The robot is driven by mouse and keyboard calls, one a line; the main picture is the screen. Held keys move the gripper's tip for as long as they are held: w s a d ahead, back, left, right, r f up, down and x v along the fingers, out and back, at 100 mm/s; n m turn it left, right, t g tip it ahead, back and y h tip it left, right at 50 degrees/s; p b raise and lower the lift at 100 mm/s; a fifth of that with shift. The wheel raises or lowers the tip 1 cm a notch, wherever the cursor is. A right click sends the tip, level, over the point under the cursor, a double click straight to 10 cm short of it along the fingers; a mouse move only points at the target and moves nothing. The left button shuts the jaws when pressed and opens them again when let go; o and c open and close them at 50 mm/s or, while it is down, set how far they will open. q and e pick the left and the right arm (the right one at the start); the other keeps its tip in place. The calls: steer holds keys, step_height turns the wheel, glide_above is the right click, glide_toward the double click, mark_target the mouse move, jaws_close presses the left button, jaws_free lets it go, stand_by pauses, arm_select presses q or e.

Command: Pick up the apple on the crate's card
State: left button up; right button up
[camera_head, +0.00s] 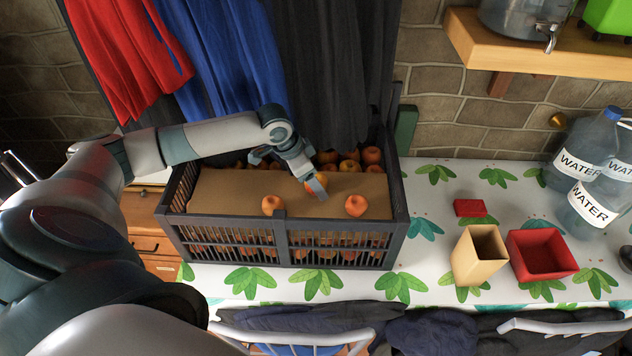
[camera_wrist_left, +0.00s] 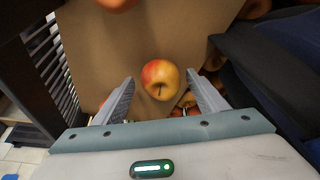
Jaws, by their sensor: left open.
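The dark slatted crate (camera_head: 282,228) stands on the table with a brown card (camera_head: 230,192) lying over the apples inside. On the card are a left apple (camera_head: 271,204), a right apple (camera_head: 355,206) and a third apple (camera_head: 313,185) partly hidden by my left gripper (camera_head: 318,186). In the left wrist view, a red-yellow apple (camera_wrist_left: 160,79) on the card (camera_wrist_left: 185,30) sits between my open fingertips (camera_wrist_left: 160,84), with a visible gap on each side. Another apple (camera_wrist_left: 118,4) is cut off at the top edge. My right gripper is not in view.
Loose apples (camera_head: 372,156) fill the crate behind the card. Clothes (camera_head: 225,50) hang just behind the crate. On the patterned table to the right are a tan box (camera_head: 478,258), a red box (camera_head: 541,255), a small red block (camera_head: 469,208) and water bottles (camera_head: 588,205).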

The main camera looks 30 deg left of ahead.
arm_select(q)
steer(key=shift+c, duration=0.5)
steer(key=c, duration=1.1)
steer(key=shift+o, duration=0.2)
steer(key=shift+r, duration=0.1)
steer(key=shift+r+b, duration=0.3)
steer(key=shift+b, duration=0.25)
steer(key=shift+s+a+r, duration=0.1)
steer(key=shift+a, duration=0.05)
steer(key=s+a+b, duration=0.1)
steer(key=s, duration=0.1)
steer(key=s+a+b, duration=0.1)
steer(key=s, duration=0.1)
steer(key=s+a+b, duration=0.1)
steer(key=s+a, duration=0.1)
steer(key=shift+s, duration=0.1)
step_height(320, 180, up, 14)
steer(key=b, duration=0.3)
steer(key=shift+s+a, duration=0.1)
